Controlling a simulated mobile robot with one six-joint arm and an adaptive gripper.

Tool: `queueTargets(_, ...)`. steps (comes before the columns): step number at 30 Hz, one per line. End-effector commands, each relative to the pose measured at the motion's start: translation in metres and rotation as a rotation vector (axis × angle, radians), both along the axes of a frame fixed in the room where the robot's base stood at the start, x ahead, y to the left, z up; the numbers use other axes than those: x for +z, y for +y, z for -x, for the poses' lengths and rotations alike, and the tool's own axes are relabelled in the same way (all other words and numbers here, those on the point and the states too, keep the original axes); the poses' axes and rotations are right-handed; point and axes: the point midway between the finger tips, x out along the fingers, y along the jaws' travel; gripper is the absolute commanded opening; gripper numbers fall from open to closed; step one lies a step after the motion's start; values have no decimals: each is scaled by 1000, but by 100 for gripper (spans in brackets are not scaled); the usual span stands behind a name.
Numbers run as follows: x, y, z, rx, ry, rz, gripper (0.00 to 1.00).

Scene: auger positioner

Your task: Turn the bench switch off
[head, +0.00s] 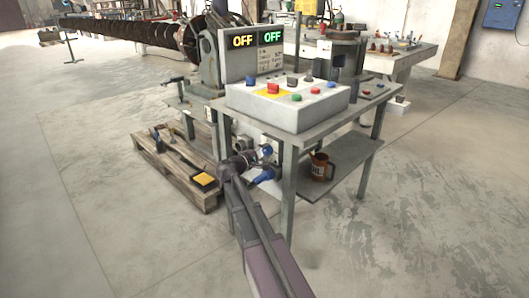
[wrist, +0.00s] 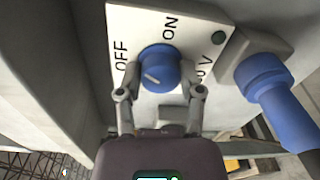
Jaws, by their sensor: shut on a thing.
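The bench switch is a round blue knob (wrist: 158,68) on a white plate (wrist: 190,28) marked OFF at the left and ON at the top in the wrist view. A short pale line on the knob's face lies towards its lower left; I cannot tell for sure which label it marks. My gripper (wrist: 159,90) has one finger on each side of the knob and is shut on it. In the head view my gripper (head: 248,160) is at the bench's front left side, below the top, and partly hides the switch area.
A blue plug (wrist: 275,95) sits close beside the switch. The bench (head: 290,140) carries a button console (head: 290,110) and a display (head: 252,62) reading OFF twice. Its leg and lower shelf with a brown jug (head: 320,167) are close by. A pallet (head: 175,165) lies at left.

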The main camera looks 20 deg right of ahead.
Motion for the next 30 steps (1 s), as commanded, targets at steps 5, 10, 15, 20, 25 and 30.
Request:
queueTargets(5,0,-1,-2,1,155,56,1)
queueTargets(10,0,-1,-2,1,299,107,1)
queueTargets(15,0,0,-2,1,413,150,1)
queueTargets(20,0,0,-2,1,488,176,1)
queueTargets(25,0,0,-2,2,526,191,1)
queueTargets(30,0,0,-2,1,538,195,1)
